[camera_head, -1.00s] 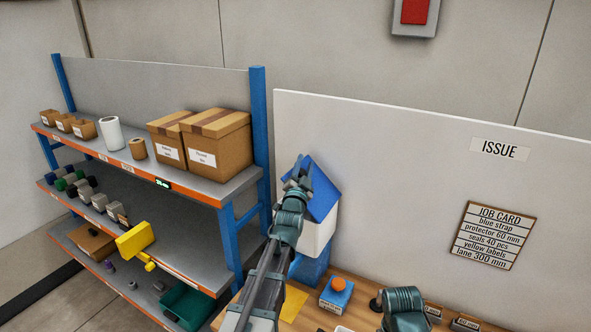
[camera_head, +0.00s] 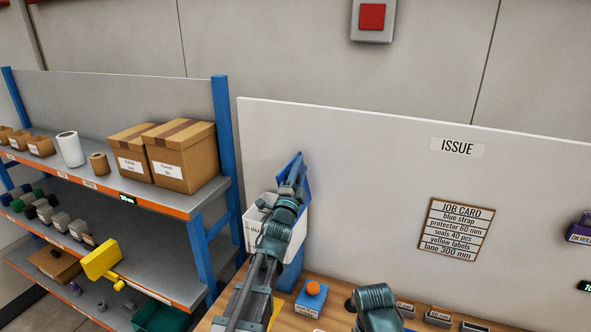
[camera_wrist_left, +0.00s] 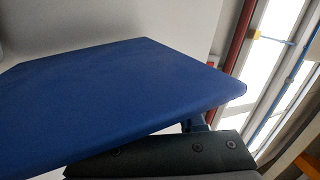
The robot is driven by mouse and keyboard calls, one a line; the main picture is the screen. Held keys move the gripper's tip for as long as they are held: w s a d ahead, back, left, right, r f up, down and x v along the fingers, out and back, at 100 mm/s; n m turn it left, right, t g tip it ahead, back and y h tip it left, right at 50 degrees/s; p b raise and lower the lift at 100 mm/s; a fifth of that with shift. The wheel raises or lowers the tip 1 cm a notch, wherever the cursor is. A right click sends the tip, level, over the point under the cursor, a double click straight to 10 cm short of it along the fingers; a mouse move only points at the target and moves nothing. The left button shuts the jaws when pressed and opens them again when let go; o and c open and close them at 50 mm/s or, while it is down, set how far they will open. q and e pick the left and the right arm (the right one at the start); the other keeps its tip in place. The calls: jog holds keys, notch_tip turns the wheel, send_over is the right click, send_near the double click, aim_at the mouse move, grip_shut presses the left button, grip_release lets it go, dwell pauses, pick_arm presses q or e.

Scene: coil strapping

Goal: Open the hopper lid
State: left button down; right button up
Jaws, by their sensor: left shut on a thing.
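The white hopper (camera_head: 262,233) hangs at the left end of the white board, with a label on its front partly covered by my arm. Its blue lid (camera_head: 305,186) stands steeply raised and its top looks open. My left gripper (camera_head: 291,184) is shut on the lid near its upper edge; my wrist hides much of the hopper's mouth. In the left wrist view the lid (camera_wrist_left: 120,95) fills the middle as a broad blue panel, with a dark finger (camera_wrist_left: 165,158) against its lower edge. Of my right arm only a link shows at the bottom; its gripper is not visible.
A blue-posted shelf rack (camera_head: 225,150) with cardboard boxes (camera_head: 185,157) stands close on the left. The white board (camera_head: 370,160) is right behind the lid. A blue box with an orange knob (camera_head: 312,288) sits on the wooden bench below.

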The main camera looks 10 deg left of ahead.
pick_arm(q)
jog(key=shift+s+d+f, duration=0.1)
dwell(0.3)
jog(key=c, duration=0.5)
grip_release()
